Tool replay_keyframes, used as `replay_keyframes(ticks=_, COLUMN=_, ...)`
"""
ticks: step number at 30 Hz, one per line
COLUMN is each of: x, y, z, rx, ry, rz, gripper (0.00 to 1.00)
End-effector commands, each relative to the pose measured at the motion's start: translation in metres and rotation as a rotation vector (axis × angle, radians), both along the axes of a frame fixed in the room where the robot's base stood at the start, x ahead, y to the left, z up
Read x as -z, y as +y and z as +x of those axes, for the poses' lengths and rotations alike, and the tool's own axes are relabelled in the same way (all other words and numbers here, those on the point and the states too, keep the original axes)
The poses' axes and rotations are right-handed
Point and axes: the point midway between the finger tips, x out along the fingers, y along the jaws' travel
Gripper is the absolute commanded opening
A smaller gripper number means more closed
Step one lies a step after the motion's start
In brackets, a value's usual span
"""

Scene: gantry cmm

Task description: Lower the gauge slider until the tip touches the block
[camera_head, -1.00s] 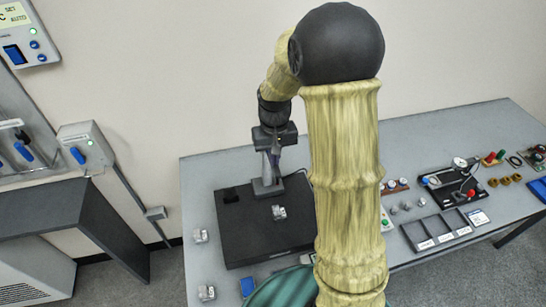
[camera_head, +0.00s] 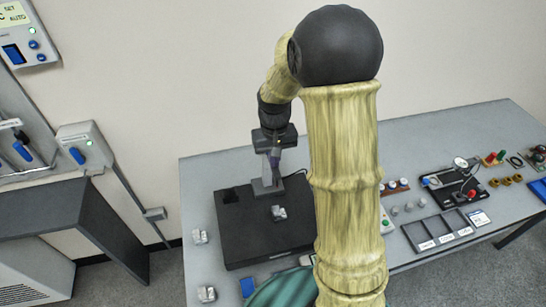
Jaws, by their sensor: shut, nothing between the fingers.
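My gripper (camera_head: 273,150) hangs over the back of the black base plate (camera_head: 250,243), right at the upright gauge stand (camera_head: 262,186). It is small and dark here, and it is shut with nothing seen between its fingers. The stand's grey column rises from the plate, and its upper part, the slider and the tip are hidden by or merge with my gripper. A small grey metal block (camera_head: 279,213) sits on the plate in front of the stand. I cannot tell whether the tip touches it.
A compartment tray (camera_head: 434,244) and a dial gauge fixture (camera_head: 455,185) stand to the right. My arm hides the table's middle.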

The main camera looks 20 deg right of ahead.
Motion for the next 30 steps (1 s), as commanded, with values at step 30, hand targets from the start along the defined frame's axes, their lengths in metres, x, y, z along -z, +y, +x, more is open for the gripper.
replay_keyframes(ticks=30, x=0.0096, y=0.001, z=-0.0001, rx=-0.002, ry=0.0, rz=0.0, gripper=0.0)
